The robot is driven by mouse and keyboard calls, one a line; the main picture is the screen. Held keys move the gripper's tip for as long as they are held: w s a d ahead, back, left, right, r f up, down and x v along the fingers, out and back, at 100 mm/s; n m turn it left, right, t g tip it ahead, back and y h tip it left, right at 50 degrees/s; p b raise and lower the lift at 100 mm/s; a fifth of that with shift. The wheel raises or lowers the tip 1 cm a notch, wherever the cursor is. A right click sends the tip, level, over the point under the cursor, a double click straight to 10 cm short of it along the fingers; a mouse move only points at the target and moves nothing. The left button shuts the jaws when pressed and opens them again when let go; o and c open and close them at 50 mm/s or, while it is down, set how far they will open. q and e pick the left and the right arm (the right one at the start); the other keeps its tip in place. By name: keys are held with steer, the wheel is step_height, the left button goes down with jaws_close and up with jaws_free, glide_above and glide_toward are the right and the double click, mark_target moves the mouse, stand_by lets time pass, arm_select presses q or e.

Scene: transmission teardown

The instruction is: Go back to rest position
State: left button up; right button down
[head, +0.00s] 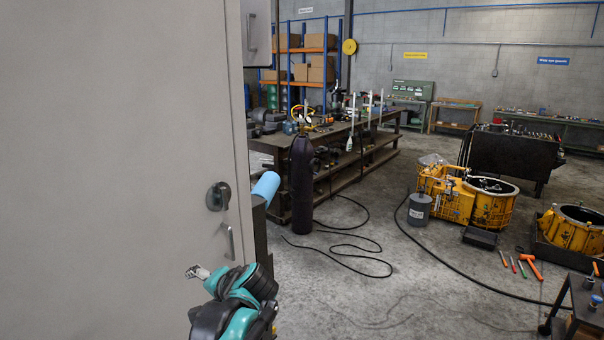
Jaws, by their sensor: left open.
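My left gripper (197,272) is at the lower left, in front of a large grey cabinet door. Its teal and black wrist comes up from the bottom edge. The jaws are small in the picture, open, and seem empty. They are below and left of the door's handle (229,241) and black latch (218,196), apart from both. My right gripper is not in view.
The grey cabinet (120,150) fills the left side. A dark gas cylinder (301,185) stands by a long workbench (345,133). Yellow transmission housings (465,200), hand tools (530,266) and black hoses lie on the floor. The middle floor (400,300) is mostly clear.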

arm_select(q)
steer(key=s+d+f+n+h+b, duration=0.2)
steer(key=s+f+h+b, duration=0.1)
steer(key=s+f, duration=0.7)
steer(key=s+d+f+n+h+b, duration=0.2)
steer(key=s+d+f+h+b, duration=0.1)
steer(key=s+f, duration=0.6)
steer(key=s+h, duration=0.1)
steer(key=s, duration=0.2)
steer(key=shift+s+d+f+n+h, duration=0.2)
steer(key=shift+f+n+h, duration=0.15)
steer(key=shift+n+h, duration=0.05)
